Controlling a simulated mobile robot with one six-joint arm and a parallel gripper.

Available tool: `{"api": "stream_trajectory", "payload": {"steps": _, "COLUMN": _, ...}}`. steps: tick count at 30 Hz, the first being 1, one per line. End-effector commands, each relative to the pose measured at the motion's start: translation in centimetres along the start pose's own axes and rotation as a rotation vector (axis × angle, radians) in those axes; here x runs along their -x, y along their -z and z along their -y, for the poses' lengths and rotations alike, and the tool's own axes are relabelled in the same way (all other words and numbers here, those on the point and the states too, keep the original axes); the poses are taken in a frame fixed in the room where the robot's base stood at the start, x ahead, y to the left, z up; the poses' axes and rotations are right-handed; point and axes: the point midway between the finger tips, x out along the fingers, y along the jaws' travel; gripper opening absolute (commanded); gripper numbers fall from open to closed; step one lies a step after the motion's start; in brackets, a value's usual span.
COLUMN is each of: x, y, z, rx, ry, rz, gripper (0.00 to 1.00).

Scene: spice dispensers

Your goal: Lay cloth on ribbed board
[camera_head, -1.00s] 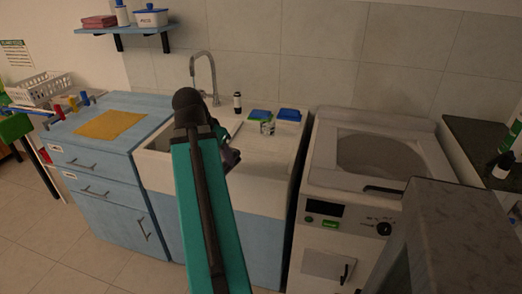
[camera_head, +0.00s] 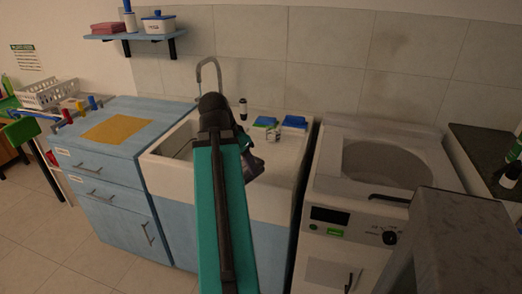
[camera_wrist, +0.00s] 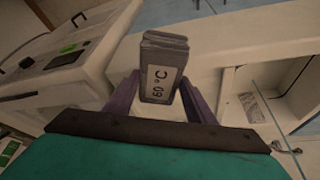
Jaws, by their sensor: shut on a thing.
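My gripper (camera_wrist: 158,92) is shut on a dark grey folded piece with a white label reading "60 °C", which looks like a folded cloth (camera_wrist: 165,46). In the head view my gripper (camera_head: 250,160) hangs over the sink unit, partly hidden by my arm; the grey piece cannot be made out clearly there. The white sink unit has a basin at left and a flat draining part (camera_head: 283,165) at right, which may be the ribbed board; ribs are too small to tell. A flat yellow cloth or mat (camera_head: 117,130) lies on the blue cabinet.
Blue-and-green pads (camera_head: 266,122), a blue-topped pad (camera_head: 294,122) and a small jar (camera_head: 273,134) sit at the back of the draining part. A small dark-capped bottle (camera_head: 243,108) and the tap (camera_head: 209,72) stand behind. A white washing machine (camera_head: 330,184) is at right.

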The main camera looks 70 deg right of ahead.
Motion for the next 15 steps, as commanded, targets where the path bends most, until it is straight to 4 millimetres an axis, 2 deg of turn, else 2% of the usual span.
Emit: {"api": "stream_trajectory", "payload": {"steps": 15, "x": -0.4, "y": 1.6, "z": 0.6, "rx": 0.0, "ry": -0.001, "rz": 0.001, "gripper": 0.25}}
